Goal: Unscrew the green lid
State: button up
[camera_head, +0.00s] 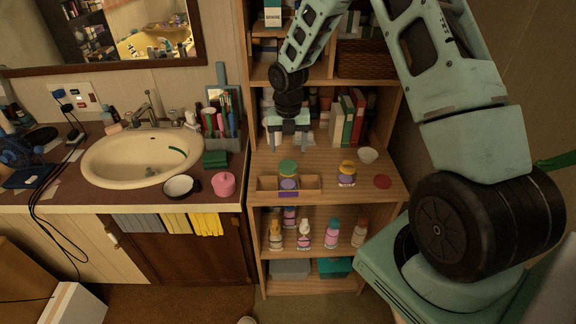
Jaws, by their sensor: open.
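The green lid (288,167) sits on top of a small jar (288,183) with a purple and yellowish body. The jar stands upright in the middle part of a low wooden divided tray (312,183) on the shelf unit's counter-height board. My gripper (288,146) points down with its fingers apart, above and slightly behind the green lid in the picture. A gap shows between the fingertips and the lid. Nothing shows between the fingers. The lower part of the jar is partly hidden by the tray's front.
A second jar (346,175) stands right of the tray, with a red disc (382,181) and a white bowl (368,155) nearby. Books (347,118) stand on the shelf behind. Several bottles (332,234) stand below. A sink counter (60,190) lies left.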

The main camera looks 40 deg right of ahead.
aim_at(288, 165)
jog(key=shift+f+b, duration=3.15)
jog(key=shift+f, duration=0.25)
jog(key=c, duration=0.9)
jog(key=shift+o, duration=0.2)
jog(key=shift+r, duration=0.1)
jog(key=shift+r+n+p, duration=0.1)
jog(key=shift+n+p, duration=2.65)
jog(key=shift+n, duration=0.25)
